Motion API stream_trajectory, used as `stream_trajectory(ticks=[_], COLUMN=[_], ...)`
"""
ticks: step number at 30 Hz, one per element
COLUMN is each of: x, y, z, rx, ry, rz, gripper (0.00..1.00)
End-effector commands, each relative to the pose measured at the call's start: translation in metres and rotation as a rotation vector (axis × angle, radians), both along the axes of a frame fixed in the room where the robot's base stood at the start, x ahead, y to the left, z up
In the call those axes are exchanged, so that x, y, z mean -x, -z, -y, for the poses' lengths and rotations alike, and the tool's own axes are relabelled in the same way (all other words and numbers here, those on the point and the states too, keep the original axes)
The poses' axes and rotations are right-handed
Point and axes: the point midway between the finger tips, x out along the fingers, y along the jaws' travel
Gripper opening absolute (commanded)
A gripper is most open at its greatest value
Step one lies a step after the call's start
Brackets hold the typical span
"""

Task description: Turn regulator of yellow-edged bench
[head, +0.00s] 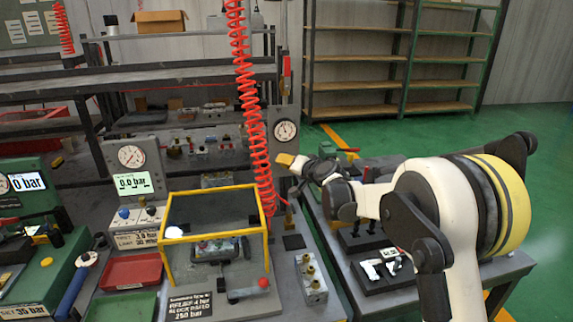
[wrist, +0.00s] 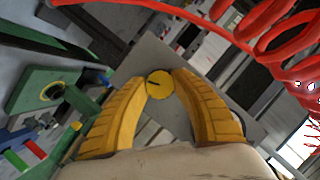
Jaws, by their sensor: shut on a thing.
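The yellow-edged bench (head: 213,188) stands in the middle of the head view, with a valve block (head: 217,249) inside its yellow frame. Behind its right side is a grey panel with a round gauge (head: 286,131). My gripper (head: 286,161) is in front of the lower part of that panel. In the wrist view, a round yellow regulator knob (wrist: 160,84) with a dark mark sits on a grey plate (wrist: 147,56). My gripper's yellow fingers (wrist: 160,77) are shut on the knob from both sides. In the head view the knob is hidden by my gripper.
A coiled red hose (head: 246,90) hangs just left of my gripper and crosses the wrist view's upper right. A green-edged bench (head: 45,285) with a red tray (head: 131,270) beside it is at left. A dark table with fittings (head: 382,268) stands under my arm.

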Motion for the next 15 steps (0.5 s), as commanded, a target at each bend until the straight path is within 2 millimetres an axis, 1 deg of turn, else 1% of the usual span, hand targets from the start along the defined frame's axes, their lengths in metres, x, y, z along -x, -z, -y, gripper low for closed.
stream_trajectory(ticks=[8,15], x=[0.0001,-0.0002], y=[0.0005,0.001], z=[0.0,0.0], rx=[-0.038,-0.169], ry=[-0.001,-0.001], rz=[-0.011,-0.049], gripper=[0.0,0.0])
